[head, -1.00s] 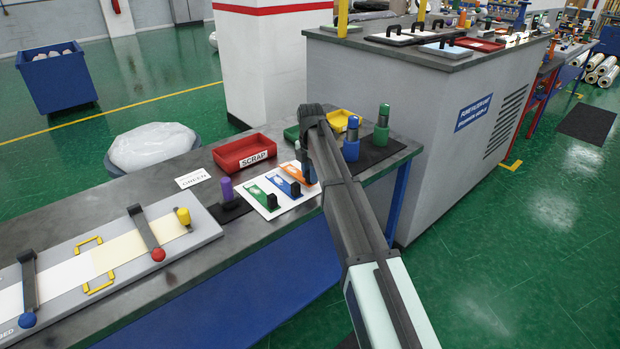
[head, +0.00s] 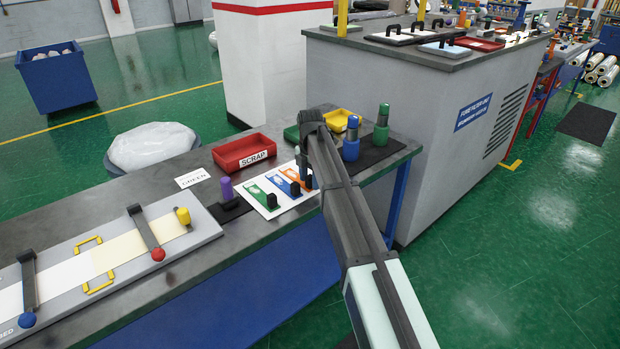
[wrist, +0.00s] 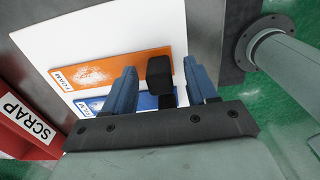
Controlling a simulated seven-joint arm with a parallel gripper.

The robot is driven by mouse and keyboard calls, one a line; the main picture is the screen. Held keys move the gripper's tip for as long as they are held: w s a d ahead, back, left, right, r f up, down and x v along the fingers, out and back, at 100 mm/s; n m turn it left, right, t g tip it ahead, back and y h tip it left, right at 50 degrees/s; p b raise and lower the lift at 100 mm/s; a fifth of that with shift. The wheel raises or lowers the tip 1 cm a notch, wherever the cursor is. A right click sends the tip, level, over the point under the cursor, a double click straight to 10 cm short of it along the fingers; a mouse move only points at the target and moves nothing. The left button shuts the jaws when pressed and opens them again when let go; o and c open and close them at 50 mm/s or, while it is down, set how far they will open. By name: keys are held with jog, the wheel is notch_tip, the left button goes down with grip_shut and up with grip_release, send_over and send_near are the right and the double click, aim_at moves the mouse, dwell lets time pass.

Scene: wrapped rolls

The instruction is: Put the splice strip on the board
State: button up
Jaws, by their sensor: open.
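Three strips lie side by side on a white sheet (head: 242,192): a green one (head: 257,189), a blue one (head: 282,185) and an orange one (head: 292,173), each with a black block grip. The frames do not show which is the splice strip. My gripper (wrist: 161,78) is open over the sheet. In the wrist view its blue fingers stand either side of the orange strip's black block (wrist: 159,72), with gaps; contact is not visible.
Two clamp bars with red (head: 158,254) and blue (head: 28,320) knobs cross the board. A red SCRAP tray (head: 243,150) and a GREEN card (head: 193,178) lie behind the sheet. A purple-topped post (head: 226,188) stands left of it; blue (head: 352,140) and green (head: 382,130) posts stand right.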

jog(key=shift+r, duration=0.1)
notch_tip(320, 180, up, 12)
dwell(0.5)
